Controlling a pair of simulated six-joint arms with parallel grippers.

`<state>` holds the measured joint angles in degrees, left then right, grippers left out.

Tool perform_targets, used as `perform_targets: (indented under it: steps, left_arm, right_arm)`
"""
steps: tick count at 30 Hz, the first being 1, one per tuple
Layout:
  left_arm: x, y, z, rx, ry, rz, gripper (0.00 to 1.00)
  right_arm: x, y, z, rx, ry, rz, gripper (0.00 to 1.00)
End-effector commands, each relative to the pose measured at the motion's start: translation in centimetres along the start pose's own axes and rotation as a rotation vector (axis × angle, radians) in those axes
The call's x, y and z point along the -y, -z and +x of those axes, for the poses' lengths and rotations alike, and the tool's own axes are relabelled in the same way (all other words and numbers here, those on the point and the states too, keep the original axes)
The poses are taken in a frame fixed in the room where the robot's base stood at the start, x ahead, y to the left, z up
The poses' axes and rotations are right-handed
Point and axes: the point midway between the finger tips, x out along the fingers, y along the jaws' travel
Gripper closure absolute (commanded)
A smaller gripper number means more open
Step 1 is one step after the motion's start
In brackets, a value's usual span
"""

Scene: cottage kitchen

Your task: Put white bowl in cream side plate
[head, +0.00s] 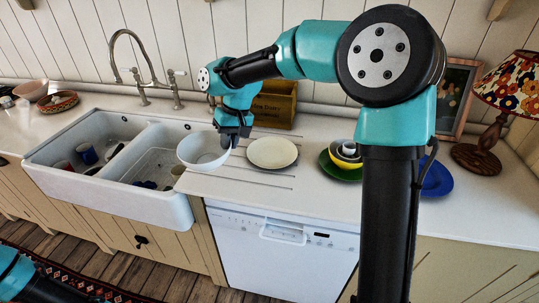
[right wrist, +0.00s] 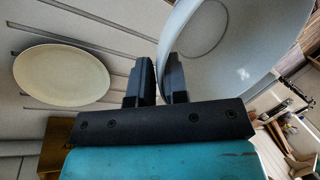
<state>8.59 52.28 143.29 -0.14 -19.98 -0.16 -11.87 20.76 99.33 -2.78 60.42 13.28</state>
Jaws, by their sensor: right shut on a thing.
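The white bowl (head: 202,150) is at the right edge of the sink, held upright at its right rim by my right gripper (head: 236,138). In the right wrist view the bowl (right wrist: 235,45) fills the upper right, with its rim between the two fingers (right wrist: 160,80). The cream side plate (head: 272,153) lies flat and empty on the ribbed counter, just right of the bowl and apart from it. The plate also shows at the left of the right wrist view (right wrist: 62,75). My left arm shows at the lower left of the head view; its gripper is out of frame.
A double white sink (head: 180,213) with dishes in it lies to the left. Stacked bowls (head: 346,152) on a green plate (head: 338,172) and a blue plate (head: 437,180) stand to the right. A wooden box (head: 274,104) is behind the cream plate. A lamp (head: 510,95) stands far right.

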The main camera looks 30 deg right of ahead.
Motion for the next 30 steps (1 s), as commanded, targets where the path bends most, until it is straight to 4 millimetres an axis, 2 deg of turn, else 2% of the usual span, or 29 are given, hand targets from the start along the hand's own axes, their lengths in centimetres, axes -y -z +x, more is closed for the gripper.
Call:
perform_targets:
  steps: [4, 8, 18, 24, 30]
  left_arm:
    - [0.0, 0.0, 0.0, 0.000, 0.000, 0.000, 0.58]
    - [0.0, 0.0, 0.0, 0.000, 0.000, 0.000, 0.58]
    - [0.0, 0.0, 0.0, 0.000, 0.000, 0.000, 0.58]
    - [0.0, 0.0, 0.0, 0.000, 0.000, 0.000, 0.58]
    - [0.0, 0.0, 0.0, 0.000, 0.000, 0.000, 0.58]
  right_arm:
    - [-0.6, -0.2, 0.1, -0.010, 0.001, 0.032, 1.00]
    - [-2.4, -0.7, 0.5, -0.043, 0.004, 0.141, 1.00]
    - [-9.7, -4.3, 2.1, -0.215, 0.022, 0.662, 1.00]
    - [-12.3, -6.6, 3.1, -0.302, 0.032, 0.910, 1.00]
    - [-13.8, -8.8, 3.9, -0.367, 0.038, 1.092, 1.00]
